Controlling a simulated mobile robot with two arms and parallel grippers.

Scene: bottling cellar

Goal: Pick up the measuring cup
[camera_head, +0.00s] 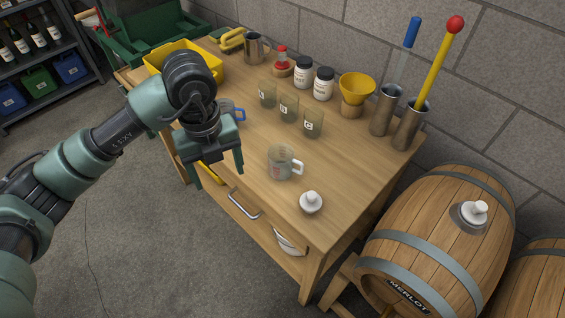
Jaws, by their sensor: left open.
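A clear measuring cup with a white handle (281,164) and faint red markings stands upright on the wooden workbench (258,195), near its front edge. A second clear cup with a blue handle (239,116) stands farther back, partly hidden behind my left arm. My left gripper (216,173) is open and empty, pointing down over the bench's front edge. It is to the left of the white-handled cup and apart from it. My right gripper is not in view.
A white stopper (311,202) sits right of the white-handled cup. Behind it are lettered glasses (313,124), white jars (323,84), a yellow funnel (356,88) and tall metal cylinders (408,127). A yellow bin (157,61) is at left. A barrel (437,225) stands at right.

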